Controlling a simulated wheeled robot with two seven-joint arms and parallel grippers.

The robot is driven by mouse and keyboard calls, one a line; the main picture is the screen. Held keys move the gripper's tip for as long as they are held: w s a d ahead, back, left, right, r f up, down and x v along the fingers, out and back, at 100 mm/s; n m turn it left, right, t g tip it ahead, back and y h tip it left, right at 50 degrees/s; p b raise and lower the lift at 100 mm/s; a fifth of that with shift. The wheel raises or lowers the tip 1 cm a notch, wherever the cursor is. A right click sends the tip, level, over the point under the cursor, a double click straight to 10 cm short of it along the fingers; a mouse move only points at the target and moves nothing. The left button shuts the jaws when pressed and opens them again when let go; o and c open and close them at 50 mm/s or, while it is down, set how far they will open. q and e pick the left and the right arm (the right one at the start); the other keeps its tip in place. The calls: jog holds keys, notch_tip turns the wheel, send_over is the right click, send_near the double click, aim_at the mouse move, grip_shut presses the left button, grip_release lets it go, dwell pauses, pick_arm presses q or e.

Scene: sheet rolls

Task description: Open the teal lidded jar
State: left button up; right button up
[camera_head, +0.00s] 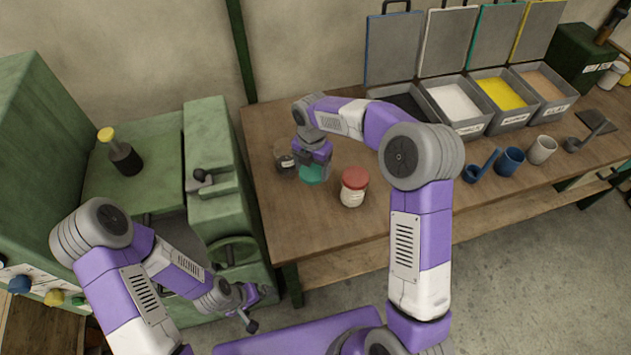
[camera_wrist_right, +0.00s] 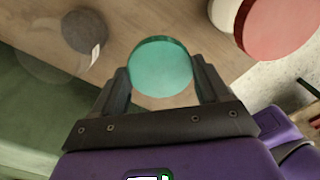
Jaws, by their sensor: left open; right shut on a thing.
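The teal lid of the jar (camera_head: 313,175) shows on the wooden table in the head view, partly hidden under my right gripper (camera_head: 311,160). In the right wrist view the round teal lid (camera_wrist_right: 162,67) sits between the fingertips of my right gripper (camera_wrist_right: 163,85), which is shut on it. The jar's body below the lid is mostly hidden, so I cannot tell whether the lid is seated on it. My left gripper (camera_head: 243,308) is open and empty, low in front of the green machine and away from the jar.
A red-lidded jar (camera_head: 354,187) stands just right of the teal one, and a dark-lidded glass jar (camera_head: 285,161) just left. Open bins (camera_head: 470,125) of powders line the back. A green machine (camera_head: 215,165) adjoins the table's left.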

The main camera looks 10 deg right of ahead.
aim_at(313, 192)
notch_tip(313, 192, down, 9)
jog(key=shift+r+b, duration=0.1)
jog(key=shift+b, duration=0.85)
jog(key=o, duration=1.1)
jog(key=shift+o, duration=0.2)
notch_tip(313, 192, up, 12)
jog(key=p, duration=0.2)
jog(key=shift+p, duration=0.35)
